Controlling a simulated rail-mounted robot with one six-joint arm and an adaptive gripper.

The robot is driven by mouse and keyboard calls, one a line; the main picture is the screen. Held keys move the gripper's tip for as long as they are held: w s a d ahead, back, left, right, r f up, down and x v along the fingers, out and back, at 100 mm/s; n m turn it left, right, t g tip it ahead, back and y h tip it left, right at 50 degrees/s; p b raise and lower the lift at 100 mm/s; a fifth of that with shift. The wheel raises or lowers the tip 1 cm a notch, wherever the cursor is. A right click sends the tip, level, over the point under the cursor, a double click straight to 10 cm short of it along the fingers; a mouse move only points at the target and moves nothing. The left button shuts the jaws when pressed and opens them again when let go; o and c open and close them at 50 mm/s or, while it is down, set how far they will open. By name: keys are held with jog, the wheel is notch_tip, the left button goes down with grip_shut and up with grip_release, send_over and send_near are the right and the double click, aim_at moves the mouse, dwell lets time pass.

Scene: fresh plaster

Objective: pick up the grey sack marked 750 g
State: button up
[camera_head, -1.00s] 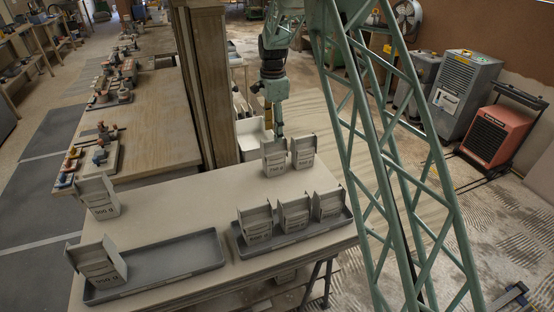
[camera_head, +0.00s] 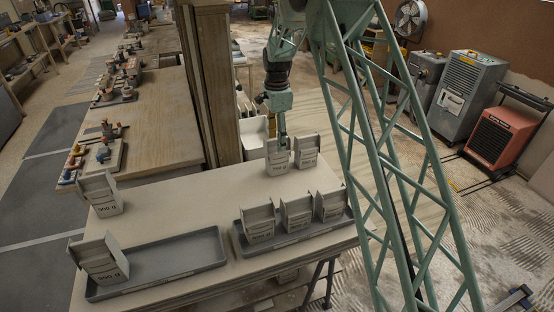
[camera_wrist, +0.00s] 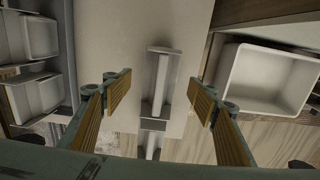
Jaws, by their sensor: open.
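Two grey sacks stand upright at the back of the table: the left one (camera_head: 277,157) and the right one (camera_head: 306,151). The print on both is too small to read surely. My gripper (camera_head: 282,139) is directly over the left of these two, with its fingertips hidden or blurred there. In the wrist view, my gripper (camera_wrist: 160,97) is open. A sack (camera_wrist: 161,80), seen from above, lies between the two fingers, with space on both sides. Another sack (camera_wrist: 150,144) shows just below it in that picture. I cannot tell whether the fingers reach past the sack's top.
A right tray (camera_head: 300,236) holds three similar sacks. A left tray (camera_head: 190,262) holds one sack (camera_head: 99,259) at its left end. Another sack (camera_head: 102,194) stands behind it on the table (camera_head: 190,205). A white bin (camera_wrist: 265,78) is beside the table.

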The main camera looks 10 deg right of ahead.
aim_at(277, 156)
jog(key=shift+f, duration=2.1)
jog(key=shift+f+b, duration=0.45)
jog(key=shift+f, duration=2.15)
jog(key=c, duration=1.4)
jog(key=shift+c, duration=0.2)
jog(key=shift+r, duration=0.15)
